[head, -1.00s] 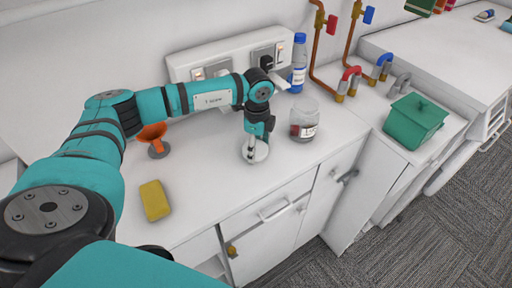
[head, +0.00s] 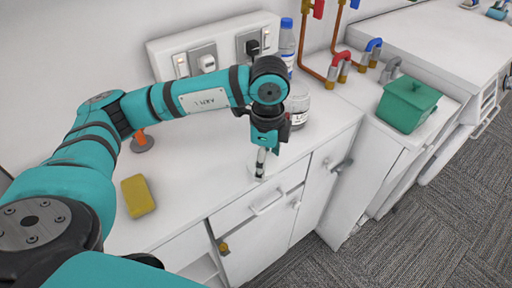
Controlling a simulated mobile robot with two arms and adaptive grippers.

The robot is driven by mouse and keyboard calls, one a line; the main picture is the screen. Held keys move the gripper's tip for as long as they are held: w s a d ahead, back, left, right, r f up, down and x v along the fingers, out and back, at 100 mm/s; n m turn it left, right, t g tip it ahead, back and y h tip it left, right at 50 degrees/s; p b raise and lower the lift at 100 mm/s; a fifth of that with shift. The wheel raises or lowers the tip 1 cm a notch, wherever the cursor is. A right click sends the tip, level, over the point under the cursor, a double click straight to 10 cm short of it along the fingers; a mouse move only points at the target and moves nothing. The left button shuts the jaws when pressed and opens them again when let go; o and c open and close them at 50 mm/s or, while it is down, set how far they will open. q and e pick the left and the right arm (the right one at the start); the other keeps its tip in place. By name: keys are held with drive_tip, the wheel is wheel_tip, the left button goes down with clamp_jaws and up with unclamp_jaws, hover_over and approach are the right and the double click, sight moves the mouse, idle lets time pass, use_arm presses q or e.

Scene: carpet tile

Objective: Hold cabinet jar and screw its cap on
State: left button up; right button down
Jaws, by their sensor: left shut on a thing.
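The glass cabinet jar (head: 300,112) stands upright on the white counter below the wall sockets. It has a white label and dark contents, and my left arm hides its left part. My left gripper (head: 262,158) points down near the counter's front edge, in front of and left of the jar. It is shut on the pale round cap (head: 257,172), which the fingers partly cover. Whether the cap touches the counter is hard to tell. My right gripper is not in view.
A blue-capped bottle (head: 286,48) stands behind the jar. A yellow sponge (head: 138,195) and an orange object (head: 140,139) lie left on the counter. Copper pipes (head: 318,72) rise at the right, near a green lidded box (head: 407,105). The counter between sponge and gripper is clear.

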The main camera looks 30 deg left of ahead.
use_arm(q)
drive_tip(key=shift+s+d+r, duration=0.1)
drive_tip(key=shift+s+d, duration=0.55)
drive_tip(key=shift+d, duration=0.2)
